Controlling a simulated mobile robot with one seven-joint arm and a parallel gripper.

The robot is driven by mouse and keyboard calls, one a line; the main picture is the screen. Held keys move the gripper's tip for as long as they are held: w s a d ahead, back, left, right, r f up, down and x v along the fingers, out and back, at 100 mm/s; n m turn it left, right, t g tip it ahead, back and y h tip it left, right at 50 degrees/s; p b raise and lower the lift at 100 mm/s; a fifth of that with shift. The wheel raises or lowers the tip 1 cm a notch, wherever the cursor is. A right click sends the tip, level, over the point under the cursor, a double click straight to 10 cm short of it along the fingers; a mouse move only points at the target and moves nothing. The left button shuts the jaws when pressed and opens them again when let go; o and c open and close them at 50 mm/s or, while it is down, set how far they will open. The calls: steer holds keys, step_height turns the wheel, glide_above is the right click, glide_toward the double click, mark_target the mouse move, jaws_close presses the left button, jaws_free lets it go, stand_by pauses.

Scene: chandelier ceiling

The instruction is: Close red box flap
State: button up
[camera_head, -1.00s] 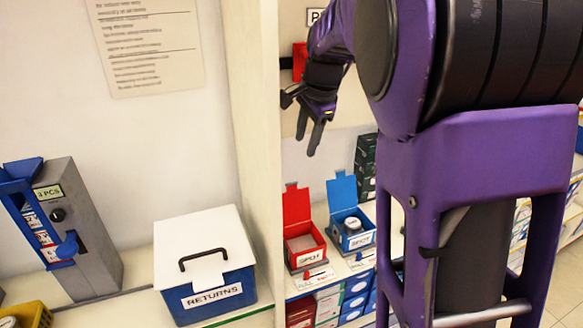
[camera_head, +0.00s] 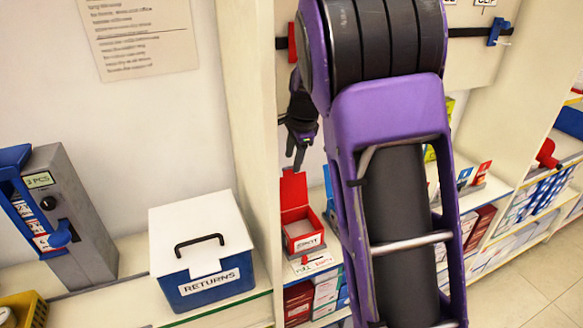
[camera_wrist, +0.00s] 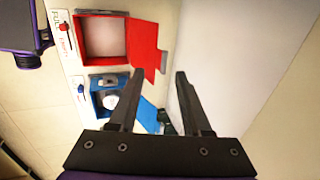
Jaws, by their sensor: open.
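The red box (camera_head: 301,232) stands on the shelf just right of the white upright panel in the head view. Its red flap (camera_head: 293,188) stands open, upright at the back. In the wrist view the red box (camera_wrist: 103,38) shows open at the top, with its flap (camera_wrist: 147,50) spread to the right. My gripper (camera_head: 300,158) hangs above the red box's flap in the head view, fingers pointing down. In the wrist view my gripper (camera_wrist: 154,75) is open and empty, its fingertips apart, below and right of the flap. No contact with the flap shows.
A blue box (camera_wrist: 108,98) with an open flap sits beside the red box. My arm hides most of it in the head view. A white upright panel (camera_head: 245,130) stands close left of the red box. The RETURNS box (camera_head: 205,255) is left of that panel.

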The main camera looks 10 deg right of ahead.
mark_target(290, 170)
steer(key=shift+x, duration=2)
jaws_close()
